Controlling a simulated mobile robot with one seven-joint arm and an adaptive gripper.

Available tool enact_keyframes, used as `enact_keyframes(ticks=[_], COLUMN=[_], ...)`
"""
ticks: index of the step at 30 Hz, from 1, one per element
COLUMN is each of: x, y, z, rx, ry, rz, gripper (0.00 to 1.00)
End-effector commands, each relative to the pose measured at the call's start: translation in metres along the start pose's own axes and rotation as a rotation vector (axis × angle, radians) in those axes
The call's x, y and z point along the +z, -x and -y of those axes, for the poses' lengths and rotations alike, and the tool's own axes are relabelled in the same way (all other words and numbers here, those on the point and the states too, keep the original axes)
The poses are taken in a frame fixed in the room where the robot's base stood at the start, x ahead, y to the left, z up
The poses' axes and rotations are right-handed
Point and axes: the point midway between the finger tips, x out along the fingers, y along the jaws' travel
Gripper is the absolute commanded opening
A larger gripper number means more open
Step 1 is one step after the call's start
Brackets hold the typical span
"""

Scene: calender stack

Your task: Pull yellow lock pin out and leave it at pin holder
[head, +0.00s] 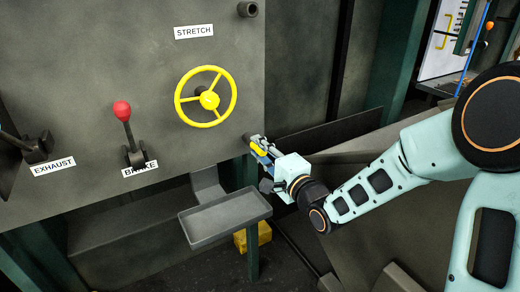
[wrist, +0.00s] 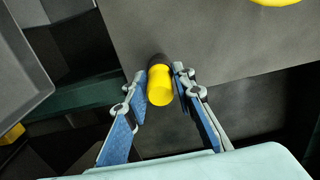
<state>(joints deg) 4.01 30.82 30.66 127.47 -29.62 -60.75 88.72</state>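The yellow lock pin (head: 258,147) is at the lower right corner of the grey panel, partly hidden by my gripper in the head view. In the wrist view the yellow pin (wrist: 160,86) points toward the camera, its far end at a dark round fitting (wrist: 158,60) on the panel's edge. My gripper (wrist: 160,76) is open, with one blue-grey finger on each side of the pin. A narrow gap shows at the left finger; contact on the right is unclear. No part is clearly marked as the pin holder; a dark stub (head: 248,9) sticks out at the panel's top right.
A grey tray (head: 225,217) juts out below the panel, left of my gripper. A yellow handwheel (head: 206,97) is above left, and a red-knobbed brake lever (head: 123,112) farther left.

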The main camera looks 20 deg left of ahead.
Motion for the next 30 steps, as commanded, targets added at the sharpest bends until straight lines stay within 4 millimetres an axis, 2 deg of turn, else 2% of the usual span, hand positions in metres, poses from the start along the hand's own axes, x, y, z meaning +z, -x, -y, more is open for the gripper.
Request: enact_keyframes(ticks=[1,6,30], x=[0.0000,0.0000,0.0000], y=[0.0000,-0.0001,0.0086], z=[0.0000,0.0002,0.0007], rx=[0.000,0.000,-0.001], ry=[0.000,0.000,0.001], rz=[0.000,0.000,0.001], gripper=[0.16,0.00,0.00])
